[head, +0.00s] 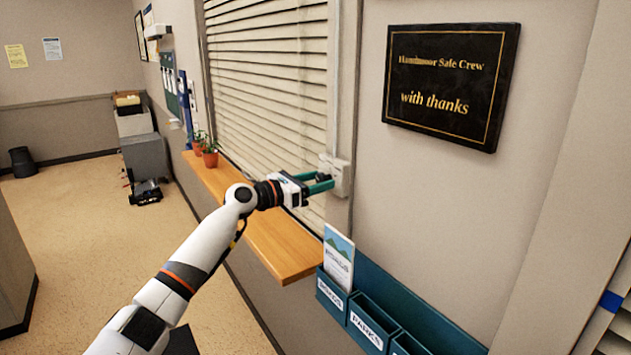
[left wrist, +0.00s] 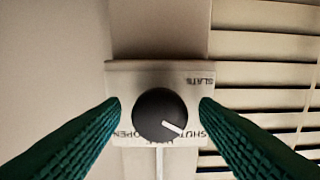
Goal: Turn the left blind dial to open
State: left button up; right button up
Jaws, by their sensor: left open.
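The blind dial (left wrist: 160,114) is a round black knob with a pale pointer line, on a white box (left wrist: 118,76). The box labels appear upside down: SLATS, SHUT and OPEN. The pointer is toward the lower right, at SHUT. In the head view the box (head: 342,177) is on the wall right of the slatted blind (head: 270,75). My left gripper (head: 322,182) is at the box. Its green fingers are open on both sides of the dial in the wrist view (left wrist: 160,105), with visible gaps. The knob is hidden in the head view. My right gripper is not in view.
A wooden sill (head: 270,240) with small potted plants (head: 210,155) runs below the blind. A teal leaflet rack (head: 375,300) is below the box, and a black plaque (head: 450,85) hangs to its right. Part of another slatted blind (head: 617,335) shows at lower right.

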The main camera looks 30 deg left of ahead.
pick_arm(q)
jog(key=shift+c, duration=0.6)
jog(key=c, duration=0.9)
jog(key=shift+o, duration=0.2)
